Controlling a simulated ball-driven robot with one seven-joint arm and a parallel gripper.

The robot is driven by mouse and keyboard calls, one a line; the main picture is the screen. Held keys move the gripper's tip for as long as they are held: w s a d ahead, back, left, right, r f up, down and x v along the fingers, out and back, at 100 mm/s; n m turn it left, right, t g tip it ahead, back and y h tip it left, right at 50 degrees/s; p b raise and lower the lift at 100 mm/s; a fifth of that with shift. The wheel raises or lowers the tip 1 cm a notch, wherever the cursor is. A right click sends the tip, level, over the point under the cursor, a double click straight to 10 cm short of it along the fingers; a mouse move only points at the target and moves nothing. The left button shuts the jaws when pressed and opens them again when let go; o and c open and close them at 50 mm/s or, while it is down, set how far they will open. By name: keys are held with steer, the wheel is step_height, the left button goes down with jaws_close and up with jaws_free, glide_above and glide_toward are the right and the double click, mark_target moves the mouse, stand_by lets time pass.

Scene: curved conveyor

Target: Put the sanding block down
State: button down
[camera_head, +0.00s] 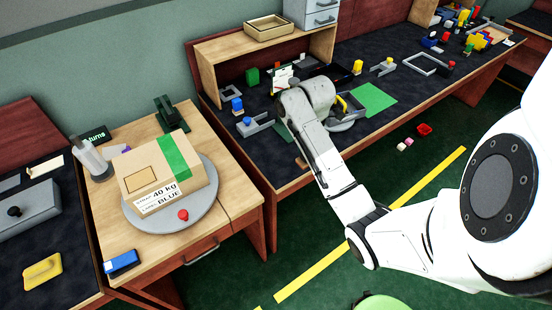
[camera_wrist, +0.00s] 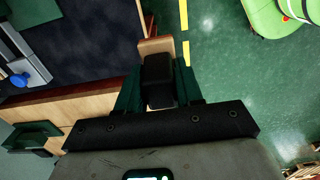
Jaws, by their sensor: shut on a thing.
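The sanding block, a tan block (camera_wrist: 155,46) with a dark part behind it, is between the green fingers of my gripper (camera_wrist: 158,78) in the wrist view. My gripper is shut on it. In that view the block lies over the front edge of the dark-topped workbench (camera_wrist: 75,91), with green floor beyond. In the head view the block's tan end (camera_head: 301,163) shows below my wrist, close to the bench's front edge. My arm hides most of the gripper there. I cannot tell whether the block touches the bench.
The dark workbench (camera_head: 235,150) holds a green mat (camera_head: 374,98), a blue-knobbed fixture (camera_head: 249,124) and several small parts. At left, a cardboard box (camera_head: 150,180) stands on a round grey plate (camera_head: 205,212). Green floor with yellow lines lies in front.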

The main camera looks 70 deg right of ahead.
steer(key=shift+w+d+f+b, duration=0.15)
steer(key=shift+w+f+b, duration=0.1)
steer(key=shift+b, duration=0.1)
steer(key=w+d+f+b, duration=0.2)
steer(key=w, duration=0.1)
steer(key=w+d+f+b, duration=0.2)
steer(key=w+f, duration=0.1)
steer(key=w+d+f+b, duration=0.2)
steer(key=w, duration=0.2)
steer(key=shift+w+d+f, duration=0.1)
steer(key=shift+d+f, duration=0.05)
steer(key=shift+f, duration=0.25)
steer(key=shift+w+d+f, duration=0.3)
steer(key=shift+w+f, duration=0.15)
steer(key=shift+f, duration=0.15)
steer(key=shift+w+f+p, duration=0.15)
steer(key=shift+f+p, duration=0.25)
steer(key=shift+f, duration=1.2)
steer(key=c, duration=0.7)
jaws_free()
steer(key=shift+c, duration=0.2)
